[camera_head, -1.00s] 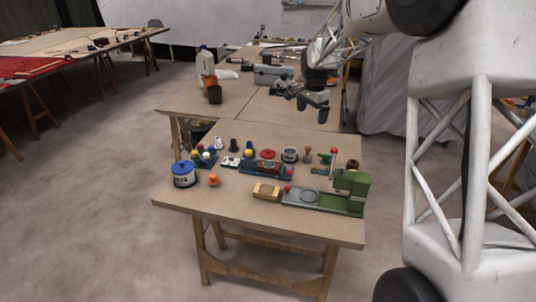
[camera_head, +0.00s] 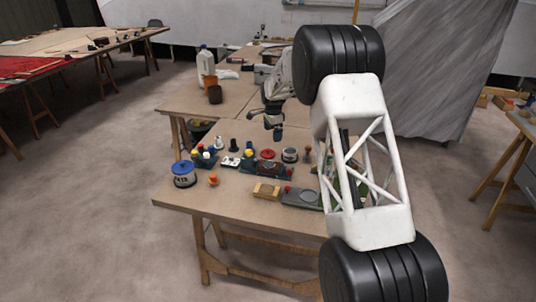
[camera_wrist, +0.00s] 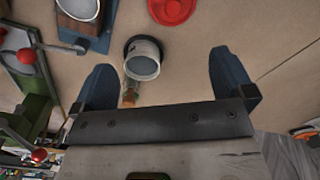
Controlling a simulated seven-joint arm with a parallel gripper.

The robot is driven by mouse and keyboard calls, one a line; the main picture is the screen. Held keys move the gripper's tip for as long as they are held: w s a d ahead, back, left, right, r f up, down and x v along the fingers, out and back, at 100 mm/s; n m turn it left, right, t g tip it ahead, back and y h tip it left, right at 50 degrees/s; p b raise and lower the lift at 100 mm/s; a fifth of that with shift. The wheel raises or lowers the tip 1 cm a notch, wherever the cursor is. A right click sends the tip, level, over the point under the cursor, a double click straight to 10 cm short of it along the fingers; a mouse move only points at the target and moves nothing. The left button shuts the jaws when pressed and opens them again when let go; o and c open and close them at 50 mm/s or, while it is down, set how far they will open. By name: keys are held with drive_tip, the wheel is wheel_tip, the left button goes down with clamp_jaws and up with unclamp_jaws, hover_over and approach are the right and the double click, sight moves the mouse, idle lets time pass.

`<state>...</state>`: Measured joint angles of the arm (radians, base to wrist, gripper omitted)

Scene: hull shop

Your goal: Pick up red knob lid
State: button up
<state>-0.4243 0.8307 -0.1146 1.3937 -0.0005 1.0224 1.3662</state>
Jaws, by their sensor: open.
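The red lid (camera_head: 267,153) lies flat near the back of the near table, and it is cut off by the top edge of the wrist view (camera_wrist: 172,10). My gripper (camera_head: 274,127) is above the far part of this table, higher than the lid. In the wrist view my gripper (camera_wrist: 165,82) is open with two dark blue fingers apart and nothing held. A round pot with a pale rim (camera_wrist: 143,58) shows beyond the gap between the fingers, and the lid lies past it. Whether my fingers are over the pot cannot be told exactly.
A dark block fixture (camera_head: 268,168) is in front of the lid.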

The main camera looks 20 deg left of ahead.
sight(267, 149)
drive_tip(key=a+f, duration=0.1)
drive_tip(key=w+a+f, duration=0.1)
drive_tip(key=f, duration=0.1)
drive_tip(key=shift+w+a+f, duration=0.1)
drive_tip(key=shift+a+f, duration=0.1)
drive_tip(key=shift+a, duration=0.2)
drive_tip(key=shift+f, duration=1.3)
drive_tip(key=shift+f, duration=0.15)
drive_tip(key=shift+s+d+f, duration=0.1)
drive_tip(key=shift+s+f, duration=0.05)
drive_tip(key=shift+f, duration=1.1)
drive_tip(key=shift+s+f, duration=0.1)
drive_tip(key=shift+f, duration=1.1)
drive_tip(key=c, duration=0.9)
